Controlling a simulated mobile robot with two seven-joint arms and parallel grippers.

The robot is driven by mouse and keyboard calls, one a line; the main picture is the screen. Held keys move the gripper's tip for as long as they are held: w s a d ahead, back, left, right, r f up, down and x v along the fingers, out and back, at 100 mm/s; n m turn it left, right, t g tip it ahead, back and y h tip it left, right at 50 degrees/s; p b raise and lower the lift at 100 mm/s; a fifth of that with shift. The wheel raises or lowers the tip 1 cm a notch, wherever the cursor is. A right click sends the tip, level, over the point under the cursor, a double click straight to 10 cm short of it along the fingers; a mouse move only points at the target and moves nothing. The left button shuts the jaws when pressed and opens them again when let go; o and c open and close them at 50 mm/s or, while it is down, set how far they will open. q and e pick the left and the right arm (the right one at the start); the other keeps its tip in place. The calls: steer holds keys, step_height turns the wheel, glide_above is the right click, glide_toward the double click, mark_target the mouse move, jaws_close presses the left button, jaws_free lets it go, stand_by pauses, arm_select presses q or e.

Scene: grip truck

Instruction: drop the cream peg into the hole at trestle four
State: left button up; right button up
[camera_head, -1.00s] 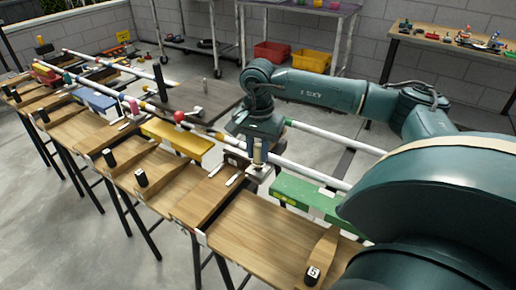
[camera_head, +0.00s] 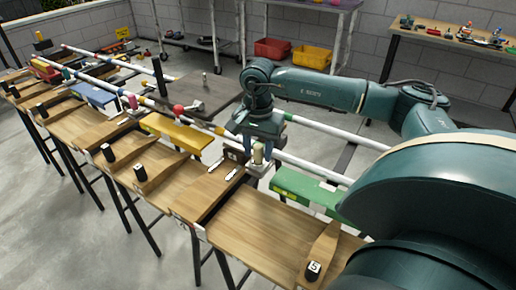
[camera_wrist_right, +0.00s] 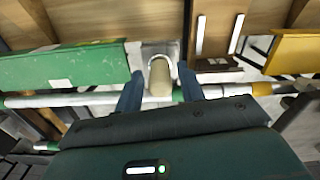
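The cream peg (camera_head: 257,154) stands at the grey metal plate on the trestle edge, between the fingers of my right gripper (camera_head: 258,158). In the right wrist view the cream peg (camera_wrist_right: 160,82) sits between the two fingers, with a narrow gap on each side, so the gripper looks open around it. A curved rim shows at the peg's far end on the grey plate (camera_wrist_right: 148,50); how deep the peg sits is hidden. My left gripper is not in view.
A green beam (camera_head: 305,192) lies just right of the gripper, and a yellow beam (camera_head: 178,133) lies left. White pipes (camera_head: 310,168) run behind. A block marked 5 (camera_head: 313,268) rests on the nearest trestle. A red ball (camera_head: 178,109) is on a pipe farther left.

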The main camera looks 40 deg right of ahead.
steer(key=shift+o, duration=0.8)
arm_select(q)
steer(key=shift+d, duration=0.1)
arm_select(e)
steer(key=shift+r, duration=0.25)
arm_select(q)
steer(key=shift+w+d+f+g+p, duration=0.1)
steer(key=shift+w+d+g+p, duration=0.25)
steer(key=shift+p, duration=0.45)
arm_select(e)
step_height(320, 180, up, 13)
steer(key=shift+f, duration=0.15)
